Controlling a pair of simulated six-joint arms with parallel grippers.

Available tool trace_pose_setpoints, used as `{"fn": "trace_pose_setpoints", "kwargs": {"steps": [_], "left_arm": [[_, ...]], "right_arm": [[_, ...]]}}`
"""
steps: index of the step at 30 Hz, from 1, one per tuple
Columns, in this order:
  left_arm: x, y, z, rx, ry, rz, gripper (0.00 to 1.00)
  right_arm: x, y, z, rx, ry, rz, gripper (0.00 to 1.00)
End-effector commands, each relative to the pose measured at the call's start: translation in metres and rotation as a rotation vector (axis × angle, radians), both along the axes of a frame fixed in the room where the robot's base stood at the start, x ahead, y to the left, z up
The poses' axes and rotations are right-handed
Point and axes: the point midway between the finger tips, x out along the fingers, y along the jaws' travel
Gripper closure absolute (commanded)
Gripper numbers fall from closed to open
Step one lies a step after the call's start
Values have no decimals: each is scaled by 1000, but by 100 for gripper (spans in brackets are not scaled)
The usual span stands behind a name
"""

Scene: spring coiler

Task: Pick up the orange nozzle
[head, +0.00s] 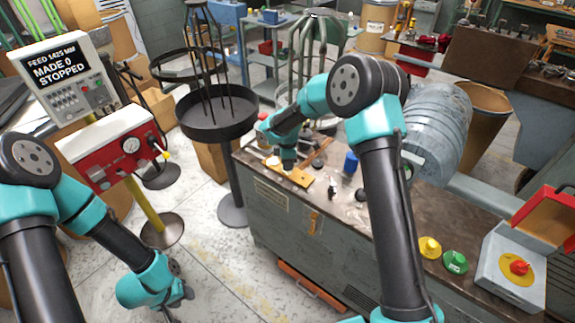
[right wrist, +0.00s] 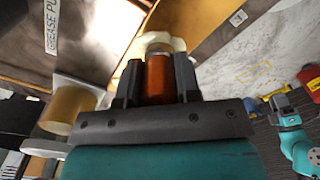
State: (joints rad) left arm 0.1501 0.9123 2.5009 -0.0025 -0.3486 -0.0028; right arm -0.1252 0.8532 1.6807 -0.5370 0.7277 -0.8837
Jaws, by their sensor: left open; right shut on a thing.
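The orange nozzle (right wrist: 158,78) is an orange-brown cylinder with a pale metal band at its far end. In the right wrist view it stands between the two dark fingers of my right gripper (right wrist: 158,82), which is shut on it. In the head view my right gripper (head: 288,163) points down over the far left end of the bench top; the nozzle is hidden there. My left gripper (head: 178,285) is open, low above the floor left of the bench, with its fingers hard to make out.
The grey bench (head: 300,232) carries a yellow-orange plate (head: 299,178), a blue item (head: 351,163), a yellow knob (head: 430,247) and a green knob (head: 455,262). A black round tray stand (head: 216,125) is left of it. A red-fronted control unit (head: 120,150) stands further left.

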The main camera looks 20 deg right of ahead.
Motion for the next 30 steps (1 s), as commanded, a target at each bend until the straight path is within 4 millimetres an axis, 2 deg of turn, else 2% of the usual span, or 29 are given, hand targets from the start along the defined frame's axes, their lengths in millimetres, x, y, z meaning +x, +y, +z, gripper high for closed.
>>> {"fn": "trace_pose_setpoints", "kwargs": {"steps": [10,19,26,30], "left_arm": [[0,0,0,0,0,0,57],[0,0,0,0,0,0,57],[0,0,0,0,0,0,57],[0,0,0,0,0,0,57]], "right_arm": [[1,0,7,0,-2,0,100],[0,0,39,0,-4,0,100],[-32,9,40,0,0,3,100],[-59,17,42,0,1,3,100]]}}
